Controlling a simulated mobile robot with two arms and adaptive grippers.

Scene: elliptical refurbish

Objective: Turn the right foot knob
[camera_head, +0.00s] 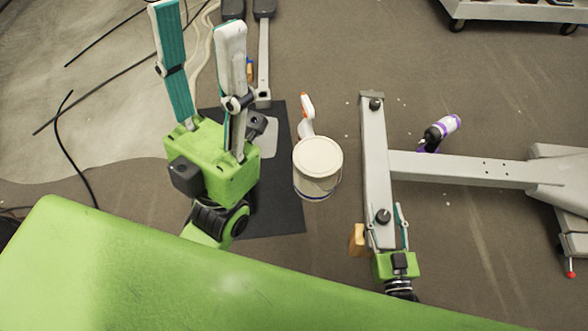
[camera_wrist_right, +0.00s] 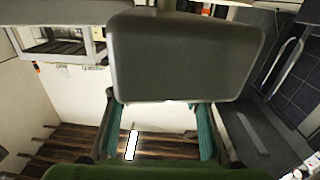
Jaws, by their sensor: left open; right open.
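The elliptical's grey foot bar (camera_head: 374,150) lies across the floor, right of centre in the head view. It has a dark knob (camera_head: 376,101) near its far end and another dark knob (camera_head: 383,216) near its near end. My right gripper (camera_head: 386,212) is open at the near end, its fingers on either side of the near knob. Contact cannot be told. In the right wrist view a large dark grey block (camera_wrist_right: 185,55) fills the upper middle, beyond the teal fingers; its exact part is unclear. My left gripper (camera_head: 195,20) is open and empty, upper left.
A white bucket (camera_head: 318,165) and a spray bottle (camera_head: 306,115) stand between my arms. A black mat (camera_head: 275,205) lies beneath the left arm. A purple-and-white bottle (camera_head: 442,130) lies beyond the elliptical's long beam (camera_head: 460,169). A white cart (camera_head: 520,10) stands at the top right.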

